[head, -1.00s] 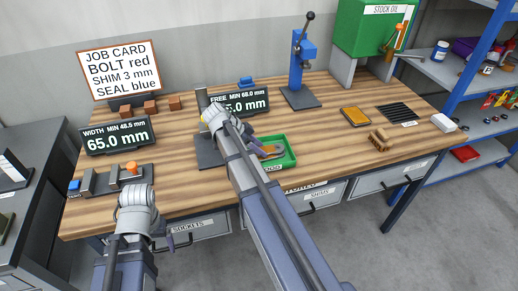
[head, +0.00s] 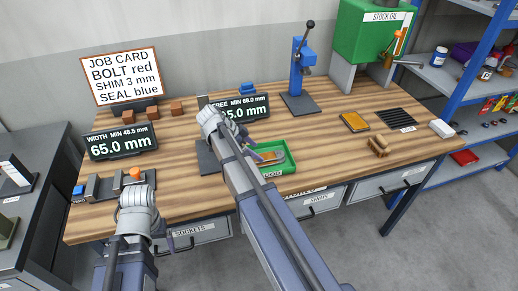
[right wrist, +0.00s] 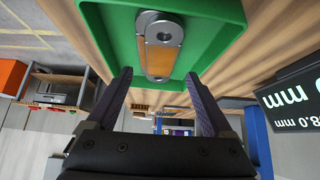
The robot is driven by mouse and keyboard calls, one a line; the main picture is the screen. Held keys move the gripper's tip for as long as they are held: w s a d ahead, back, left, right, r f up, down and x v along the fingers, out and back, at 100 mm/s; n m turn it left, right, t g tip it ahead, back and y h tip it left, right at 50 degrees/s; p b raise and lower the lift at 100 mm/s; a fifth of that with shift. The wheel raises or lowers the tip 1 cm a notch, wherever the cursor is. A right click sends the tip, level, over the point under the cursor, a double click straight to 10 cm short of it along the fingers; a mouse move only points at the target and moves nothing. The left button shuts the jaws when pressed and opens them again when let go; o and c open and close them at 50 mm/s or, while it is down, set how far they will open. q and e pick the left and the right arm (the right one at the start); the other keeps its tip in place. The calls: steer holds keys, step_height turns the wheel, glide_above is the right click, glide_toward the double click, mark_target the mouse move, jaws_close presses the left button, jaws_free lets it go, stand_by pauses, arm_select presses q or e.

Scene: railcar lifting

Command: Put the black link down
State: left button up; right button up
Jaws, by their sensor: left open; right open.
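In the right wrist view a flat link with round grey metal ends and an orange-tan middle (right wrist: 158,62) lies in the green tray (right wrist: 105,45). No clearly black link shows. My right gripper (right wrist: 158,80) is open, with one finger on each side of the link's near part; I cannot tell whether they touch it. In the head view the link (head: 272,157) lies in the same tray (head: 287,169), and my right forearm hides much of that gripper. My left gripper (head: 169,240) is open and low at the bench's front edge, partly hidden by its wrist.
A free-length display (head: 245,108) stands behind the right wrist, and a width display (head: 120,142) stands at left. A blue press (head: 298,75) is at the back. A yellow tray (head: 354,122) and a brown block (head: 378,146) lie on the right. The bench middle-right is clear.

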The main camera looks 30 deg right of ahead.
mark_target(264, 157)
steer(key=p+v, duration=0.5)
steer(key=v, duration=0.4)
steer(key=shift+p, duration=0.3)
steer(key=shift+f, duration=0.1)
steer(key=b+x, duration=0.9)
steer(key=x, duration=0.3)
steer(key=shift+d+f+b, duration=0.1)
steer(key=shift+f+b, duration=0.05)
steer(key=shift+b, duration=0.25)
